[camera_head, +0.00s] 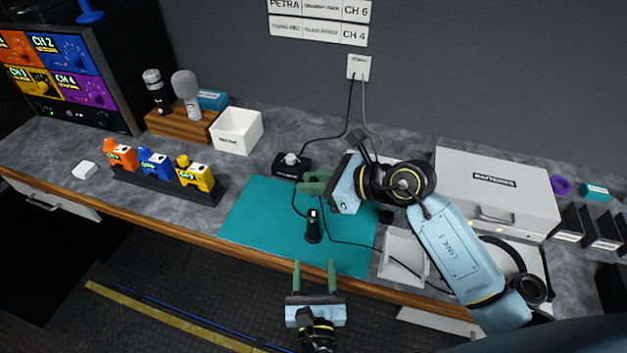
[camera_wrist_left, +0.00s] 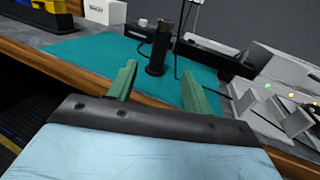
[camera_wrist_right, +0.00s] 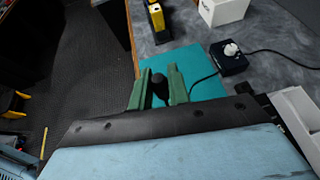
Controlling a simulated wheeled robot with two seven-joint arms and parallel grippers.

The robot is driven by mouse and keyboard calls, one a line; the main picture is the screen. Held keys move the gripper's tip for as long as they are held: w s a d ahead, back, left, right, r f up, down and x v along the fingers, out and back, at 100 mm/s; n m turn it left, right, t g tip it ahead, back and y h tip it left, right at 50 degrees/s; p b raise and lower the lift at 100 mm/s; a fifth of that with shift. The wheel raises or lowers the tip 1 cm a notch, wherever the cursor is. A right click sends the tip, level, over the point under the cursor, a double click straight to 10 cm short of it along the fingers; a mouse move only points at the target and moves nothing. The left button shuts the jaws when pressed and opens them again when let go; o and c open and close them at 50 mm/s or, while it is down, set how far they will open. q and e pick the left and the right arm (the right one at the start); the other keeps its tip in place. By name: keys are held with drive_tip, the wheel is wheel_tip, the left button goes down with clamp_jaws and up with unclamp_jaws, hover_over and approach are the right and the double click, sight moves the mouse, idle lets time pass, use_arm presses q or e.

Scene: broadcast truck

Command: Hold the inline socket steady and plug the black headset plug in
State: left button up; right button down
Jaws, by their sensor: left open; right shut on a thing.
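The black inline socket (camera_head: 313,228) stands upright on the teal mat, with a pale mark near its top; it also shows in the left wrist view (camera_wrist_left: 156,56). My left gripper (camera_head: 316,265) is open and empty in front of the mat, its fingers pointing toward the socket. My right gripper (camera_head: 303,184) is above the mat, beyond the socket, its fingers pointing left. It is shut on a dark thing, apparently the headset plug (camera_wrist_right: 160,86), mostly hidden between the fingers. A thin cable hangs from near these fingers and runs right. Plug and socket look apart.
The teal mat (camera_head: 250,220) has free room at left. A black box with a white knob (camera_head: 290,160) stands behind it, trailing a cable. A pale cradle (camera_head: 404,256), a grey case (camera_head: 495,190) and headphones (camera_head: 535,290) are at right. Colored packs (camera_head: 155,165) stand at left.

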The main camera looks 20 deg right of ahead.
sight(313, 230)
use_arm(q)
drive_tip(key=x, duration=1.1)
drive_tip(key=shift+w+d, duration=0.15)
drive_tip(key=shift+w, duration=0.2)
idle(0.6)
idle(0.4)
drive_tip(key=c, duration=1)
drive_tip(key=shift+c, duration=0.3)
